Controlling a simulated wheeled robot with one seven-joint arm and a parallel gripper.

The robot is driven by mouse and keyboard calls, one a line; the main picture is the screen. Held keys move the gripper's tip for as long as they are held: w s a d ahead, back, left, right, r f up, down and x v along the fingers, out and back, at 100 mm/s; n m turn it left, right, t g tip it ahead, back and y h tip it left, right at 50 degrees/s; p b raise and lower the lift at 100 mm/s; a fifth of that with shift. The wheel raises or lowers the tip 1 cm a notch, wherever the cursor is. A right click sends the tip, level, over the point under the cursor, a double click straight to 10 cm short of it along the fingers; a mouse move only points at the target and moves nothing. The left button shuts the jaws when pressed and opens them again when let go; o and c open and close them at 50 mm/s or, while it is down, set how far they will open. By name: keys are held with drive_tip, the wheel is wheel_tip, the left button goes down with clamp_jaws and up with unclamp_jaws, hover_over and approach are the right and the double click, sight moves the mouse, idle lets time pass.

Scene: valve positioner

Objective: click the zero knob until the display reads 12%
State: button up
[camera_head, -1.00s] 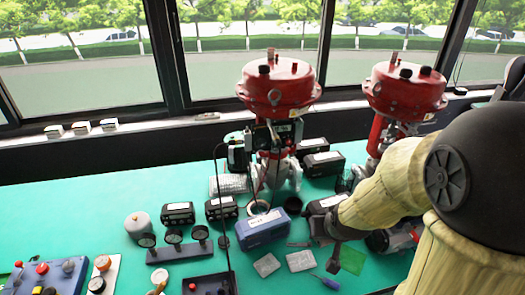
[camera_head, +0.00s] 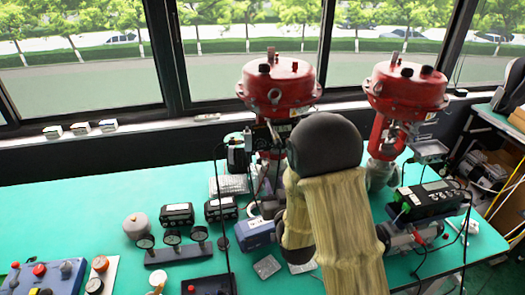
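Two red valve actuators stand at the back of the teal table, a left one (camera_head: 278,84) and a right one (camera_head: 408,92). My arm, in a yellowish sleeve with a black joint cap, covers most of the left valve's body and its front. The zero knob and the display cannot be made out. My gripper is hidden behind my own arm, so its fingers and anything in them do not show.
A black unit with cables (camera_head: 436,200) sits at the right. A blue box (camera_head: 254,232) is partly hidden by my arm. Several gauges on a stand (camera_head: 180,250) and a grey round pot (camera_head: 137,224) stand at the left. The teal table (camera_head: 60,210) is bare at far left.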

idle(0.3)
drive_tip(key=p, duration=0.5)
approach(261, 147)
drive_tip(key=x, duration=0.8)
drive_tip(key=shift+w+r, duration=0.1)
drive_tip(key=shift+w, duration=0.05)
clamp_jaws()
